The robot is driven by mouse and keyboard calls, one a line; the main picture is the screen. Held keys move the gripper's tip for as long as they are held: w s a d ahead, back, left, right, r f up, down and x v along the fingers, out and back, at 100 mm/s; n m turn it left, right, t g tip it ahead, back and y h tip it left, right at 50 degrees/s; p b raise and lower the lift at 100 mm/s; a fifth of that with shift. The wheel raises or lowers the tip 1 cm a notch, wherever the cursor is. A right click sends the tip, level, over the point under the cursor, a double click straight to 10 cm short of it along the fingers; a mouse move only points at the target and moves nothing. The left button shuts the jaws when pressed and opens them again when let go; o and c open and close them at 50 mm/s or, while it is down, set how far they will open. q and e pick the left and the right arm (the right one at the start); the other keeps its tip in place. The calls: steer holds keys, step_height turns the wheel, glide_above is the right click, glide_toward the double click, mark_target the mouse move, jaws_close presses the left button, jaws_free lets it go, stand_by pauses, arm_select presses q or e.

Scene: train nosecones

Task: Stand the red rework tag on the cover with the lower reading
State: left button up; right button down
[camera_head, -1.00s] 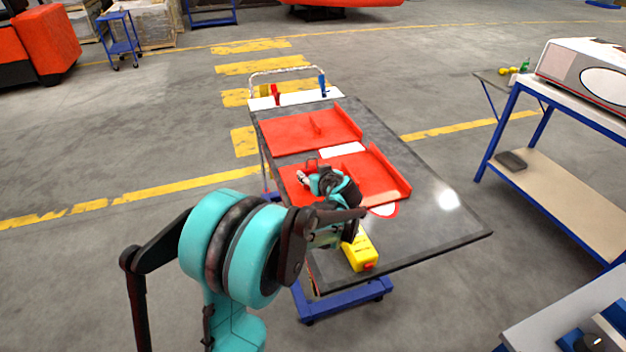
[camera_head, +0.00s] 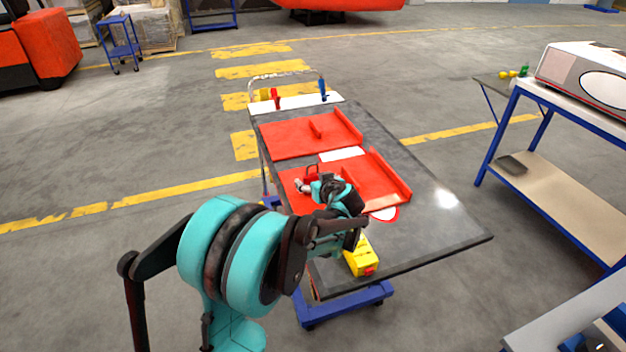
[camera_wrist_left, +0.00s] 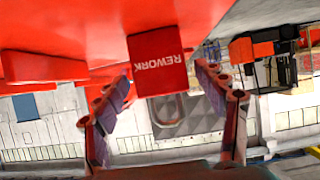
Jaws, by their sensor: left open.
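Two red covers lie on a dark cart top: a far cover (camera_head: 287,138) and a near cover (camera_head: 392,178). My left gripper (camera_head: 303,187) is low over the left part of the near cover. In the left wrist view, the red tag (camera_wrist_left: 158,75) with the word REWORK, upside down, shows between and beyond the open fingers (camera_wrist_left: 165,115), with gaps on both sides. In the head view, a small red upright piece, apparently this tag (camera_head: 311,171), shows just beyond the gripper at the near cover. No readings are legible. My right gripper is not in view.
A yellow device (camera_head: 361,258) lies at the cart's near edge. A white strip (camera_head: 300,102) at the far end bears a red piece (camera_head: 276,98) and a blue piece (camera_head: 323,90). A blue-framed bench (camera_head: 560,190) stands at the right. The cart's right side is clear.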

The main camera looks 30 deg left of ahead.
arm_select(q)
steer(key=p+v, duration=0.3)
steer(key=v, duration=0.8)
steer(key=s+d+f+m+h, duration=0.1)
steer(key=s+d+m+h, duration=0.2)
steer(key=s, duration=0.4)
steer(key=s+d+f+m+h, duration=0.1)
steer(key=s+d+m+h, duration=0.2)
steer(key=s+d, duration=0.2)
steer(key=s+d+f+m+g+h, duration=0.1)
steer(key=s+d+m+h, duration=0.2)
steer(key=s, duration=0.7)
steer(key=shift+d+m+h, duration=0.3)
steer(key=shift+d+m, duration=0.2)
steer(key=shift+d, duration=0.5)
